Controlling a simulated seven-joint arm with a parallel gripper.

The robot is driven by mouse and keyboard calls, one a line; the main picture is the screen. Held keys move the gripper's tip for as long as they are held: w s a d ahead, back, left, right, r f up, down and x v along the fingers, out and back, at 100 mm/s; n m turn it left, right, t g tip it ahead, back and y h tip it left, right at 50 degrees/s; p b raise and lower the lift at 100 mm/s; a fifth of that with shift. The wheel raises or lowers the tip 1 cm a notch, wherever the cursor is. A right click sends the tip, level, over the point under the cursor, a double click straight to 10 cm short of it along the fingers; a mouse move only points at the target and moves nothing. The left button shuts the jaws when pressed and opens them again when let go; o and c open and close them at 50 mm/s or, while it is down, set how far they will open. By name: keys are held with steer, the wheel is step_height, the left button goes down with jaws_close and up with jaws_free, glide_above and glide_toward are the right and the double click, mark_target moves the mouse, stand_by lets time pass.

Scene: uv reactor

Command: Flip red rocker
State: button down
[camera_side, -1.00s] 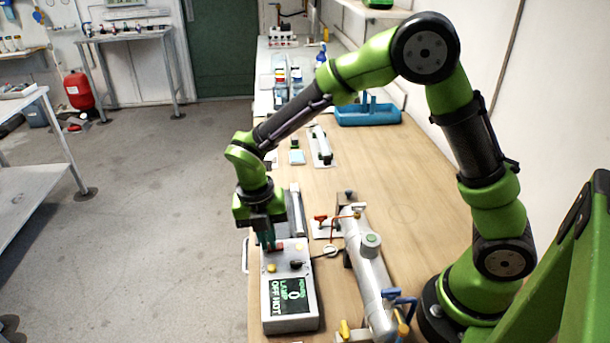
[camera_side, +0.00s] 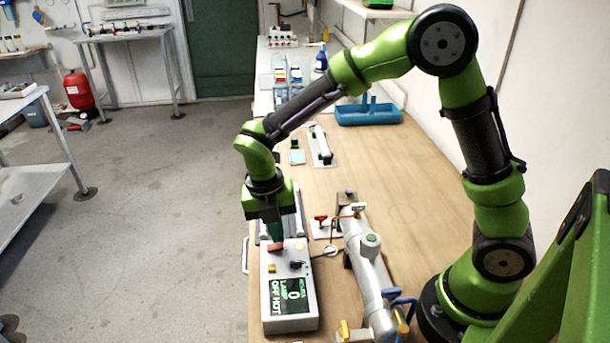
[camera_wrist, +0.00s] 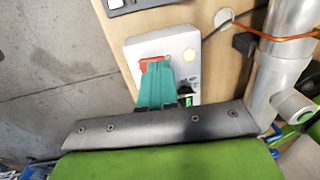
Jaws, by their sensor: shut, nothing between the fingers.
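The red rocker (camera_side: 275,246) is on the upper left of the grey control box (camera_side: 306,312), at the end away from its screen (camera_side: 291,295). In the wrist view my gripper (camera_wrist: 155,68) partly covers the red rocker (camera_wrist: 148,64). I cannot tell whether the fingertips touch it or which way it is tipped.
A yellow button (camera_side: 271,268) and a dark knob (camera_side: 296,264) sit close to the rocker. A metal reactor tube (camera_side: 366,262) with blue and orange handles lies right of the box. A blue tray (camera_side: 368,112) stands farther back.

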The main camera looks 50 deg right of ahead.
mark_target(269, 247)
step_height(269, 247, up, 13)
steer(key=w+a, duration=0.1)
steer(key=shift+a+f, duration=0.15)
steer(key=shift+f, duration=0.05)
